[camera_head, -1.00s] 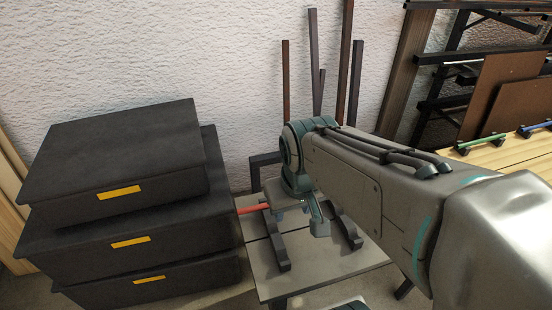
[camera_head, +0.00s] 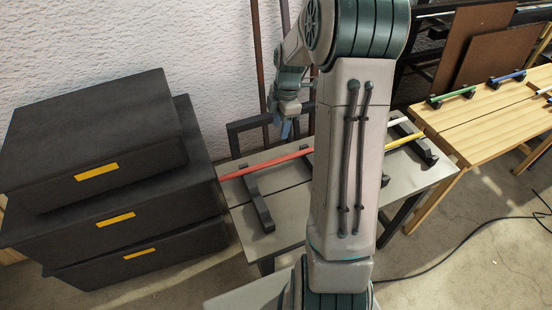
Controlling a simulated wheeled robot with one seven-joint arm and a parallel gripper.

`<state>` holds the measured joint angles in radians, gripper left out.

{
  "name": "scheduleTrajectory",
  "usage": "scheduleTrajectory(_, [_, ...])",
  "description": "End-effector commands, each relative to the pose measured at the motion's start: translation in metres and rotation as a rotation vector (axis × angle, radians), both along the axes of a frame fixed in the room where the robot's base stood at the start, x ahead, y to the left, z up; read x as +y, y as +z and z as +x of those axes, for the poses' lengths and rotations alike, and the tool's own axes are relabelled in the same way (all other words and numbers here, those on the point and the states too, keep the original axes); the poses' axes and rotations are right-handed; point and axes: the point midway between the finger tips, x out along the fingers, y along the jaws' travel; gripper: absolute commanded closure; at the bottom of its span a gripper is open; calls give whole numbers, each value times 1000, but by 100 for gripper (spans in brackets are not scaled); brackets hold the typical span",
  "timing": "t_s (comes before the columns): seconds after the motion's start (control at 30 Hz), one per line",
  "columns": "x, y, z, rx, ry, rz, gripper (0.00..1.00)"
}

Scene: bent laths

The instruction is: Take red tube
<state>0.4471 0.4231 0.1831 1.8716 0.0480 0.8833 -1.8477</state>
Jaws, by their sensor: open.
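The red tube (camera_head: 270,162) lies across a dark cradle on the grey table, slanting up to the right. Its left end meets the edge of the black boxes in the picture; I cannot tell if they touch. My upright arm hides what lies beyond its right end. My gripper (camera_head: 286,130) hangs fingers down, open and empty. It appears above and behind the tube in the picture, apart from it.
Stacked black boxes (camera_head: 120,222) with yellow labels stand at left. The grey table (camera_head: 285,205) also bears a yellow tube (camera_head: 400,141) and a white tube (camera_head: 397,121). A wooden table (camera_head: 480,125) at right holds a green tube (camera_head: 455,94) and a blue tube (camera_head: 508,76).

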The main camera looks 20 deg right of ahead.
Motion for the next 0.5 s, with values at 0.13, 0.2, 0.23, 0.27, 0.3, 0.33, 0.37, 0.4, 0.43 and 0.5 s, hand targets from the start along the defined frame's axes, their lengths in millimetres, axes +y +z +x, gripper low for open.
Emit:
scheduleTrajectory(0.13, [-1, -16, 3, 1, 31, 8, 57])
scheduleTrajectory(0.2, [0, -29, 2, 4, 33, 8, 57])
scheduleTrajectory(0.23, [1, -35, 2, 3, 33, 8, 57])
scheduleTrajectory(0.27, [2, -41, 2, 3, 33, 8, 57])
scheduleTrajectory(0.3, [3, -49, 2, 3, 32, 7, 57])
scheduleTrajectory(0.33, [3, -55, 2, 4, 32, 7, 57])
scheduleTrajectory(0.37, [4, -61, 2, 3, 32, 7, 57])
scheduleTrajectory(0.4, [5, -68, 2, 4, 32, 7, 57])
scheduleTrajectory(0.43, [5, -72, 2, 2, 31, 7, 57])
scheduleTrajectory(0.5, [6, -81, 2, 1, 31, 6, 57])
